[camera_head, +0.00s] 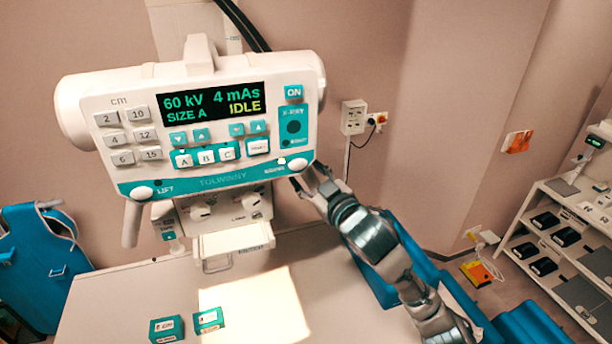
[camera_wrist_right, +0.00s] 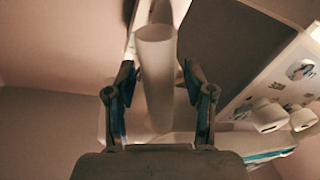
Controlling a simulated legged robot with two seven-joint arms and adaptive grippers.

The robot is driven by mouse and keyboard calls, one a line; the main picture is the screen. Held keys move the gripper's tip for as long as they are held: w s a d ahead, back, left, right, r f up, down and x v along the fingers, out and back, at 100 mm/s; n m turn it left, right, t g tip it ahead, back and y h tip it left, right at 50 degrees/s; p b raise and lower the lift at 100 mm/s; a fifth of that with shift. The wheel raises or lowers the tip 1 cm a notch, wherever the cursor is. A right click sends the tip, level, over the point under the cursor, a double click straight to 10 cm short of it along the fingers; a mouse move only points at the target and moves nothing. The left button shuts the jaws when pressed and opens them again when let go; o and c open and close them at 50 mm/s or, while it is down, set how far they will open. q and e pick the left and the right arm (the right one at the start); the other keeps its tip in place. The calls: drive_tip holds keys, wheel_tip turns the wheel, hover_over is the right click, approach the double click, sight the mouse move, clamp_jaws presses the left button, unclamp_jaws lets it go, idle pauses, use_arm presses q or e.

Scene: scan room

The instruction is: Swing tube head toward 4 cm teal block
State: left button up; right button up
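The white tube head (camera_head: 105,175) hangs above the table, its control panel facing me and its display reading 60 kV, 4 mAs, SIZE A, IDLE. A white handle (camera_head: 132,222) hangs below its left end. Two small teal blocks, a left one (camera_head: 166,329) and a right one (camera_head: 208,320), lie on the table; I cannot read which is 4 cm. My right gripper (camera_head: 312,180) is at the tube head's lower right corner. In the right wrist view, its open fingers (camera_wrist_right: 160,90) stand either side of a white cylindrical handle (camera_wrist_right: 156,70), with gaps visible. My left gripper is out of view.
A bright light patch (camera_head: 255,305) lies on the pale table (camera_head: 110,295), right of the blocks. A shelf unit (camera_head: 550,215) stands at the right. A wall socket box (camera_head: 353,117) is behind my right arm.

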drive_tip(key=shift+d, duration=0.3)
drive_tip(key=c, duration=0.4)
drive_tip(key=shift+d, duration=0.1)
clamp_jaws()
use_arm(q)
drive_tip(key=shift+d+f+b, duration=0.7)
drive_tip(key=shift+b, duration=0.05)
use_arm(e)
drive_tip(key=a+f+m, duration=0.1)
drive_tip(key=s+a+f+m, duration=0.1)
drive_tip(key=a, duration=0.1)
drive_tip(key=shift+s+a+f, duration=0.15)
drive_tip(key=shift+a+f, duration=0.1)
drive_tip(key=shift+f, duration=0.1)
drive_tip(key=o, duration=0.5)
unclamp_jaws()
drive_tip(key=shift+o, duration=0.5)
drive_tip(key=shift+w+a+f, duration=0.1)
drive_tip(key=shift+w+a, duration=0.15)
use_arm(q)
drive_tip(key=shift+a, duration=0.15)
use_arm(e)
drive_tip(key=v, duration=1.1)
drive_tip(key=shift+s+f, duration=0.3)
drive_tip(key=shift+s, duration=0.1)
